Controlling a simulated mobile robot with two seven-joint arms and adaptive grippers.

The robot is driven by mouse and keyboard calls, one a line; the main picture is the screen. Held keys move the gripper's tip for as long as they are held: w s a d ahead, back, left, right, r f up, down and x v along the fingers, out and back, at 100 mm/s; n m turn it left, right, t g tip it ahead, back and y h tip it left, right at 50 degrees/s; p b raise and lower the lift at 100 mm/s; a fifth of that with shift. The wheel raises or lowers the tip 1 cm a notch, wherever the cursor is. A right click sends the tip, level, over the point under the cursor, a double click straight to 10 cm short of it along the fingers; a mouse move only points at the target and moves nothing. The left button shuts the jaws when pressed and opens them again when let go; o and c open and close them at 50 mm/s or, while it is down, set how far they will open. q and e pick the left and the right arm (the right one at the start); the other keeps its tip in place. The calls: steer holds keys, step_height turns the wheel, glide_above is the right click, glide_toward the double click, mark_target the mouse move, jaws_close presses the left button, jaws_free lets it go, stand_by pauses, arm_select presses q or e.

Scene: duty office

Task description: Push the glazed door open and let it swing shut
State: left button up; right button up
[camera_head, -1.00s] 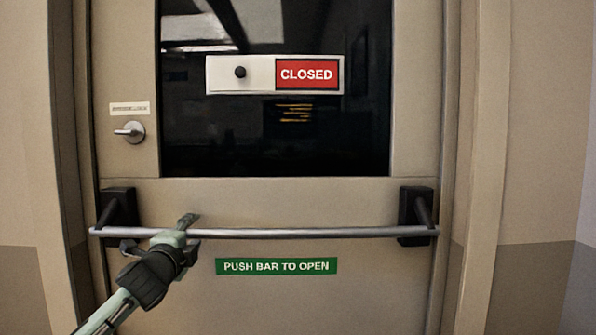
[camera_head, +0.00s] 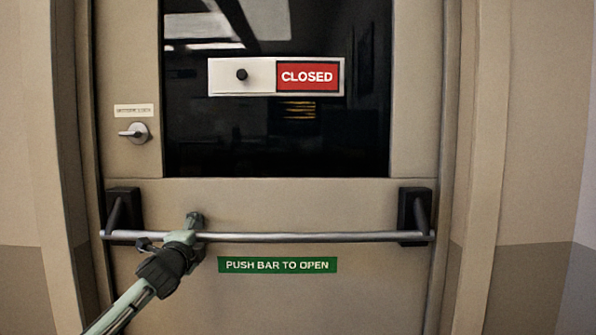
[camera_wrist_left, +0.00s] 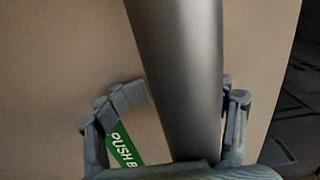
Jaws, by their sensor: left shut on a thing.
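The glazed door (camera_head: 277,205) fills the head view, with a dark glass pane (camera_head: 220,145) in its upper part. A grey push bar (camera_head: 330,237) runs across it between two black brackets. My left gripper (camera_head: 172,232) is at the left part of the bar, shut on it. In the left wrist view the bar (camera_wrist_left: 180,60) runs between the fingers of the gripper (camera_wrist_left: 183,97), one on each side. A dark strip shows beyond the door's edge at the right of that view. My right gripper is not in view.
A red CLOSED sign slider (camera_head: 307,77) is on the pane. A lever latch (camera_head: 135,133) is at the door's left edge. A green PUSH BAR TO OPEN label (camera_head: 277,265) is under the bar. Frame posts (camera_head: 480,170) and walls flank the door.

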arm_select(q)
steer(key=shift+w+a+r, duration=0.15)
steer(key=shift+w+r, duration=0.9)
steer(key=shift+r, duration=0.05)
steer(key=w+d+b, duration=0.1)
steer(key=w+b, duration=0.3)
steer(key=w, duration=0.8)
steer(key=shift+d+f, duration=0.15)
steer(key=shift+w, duration=0.15)
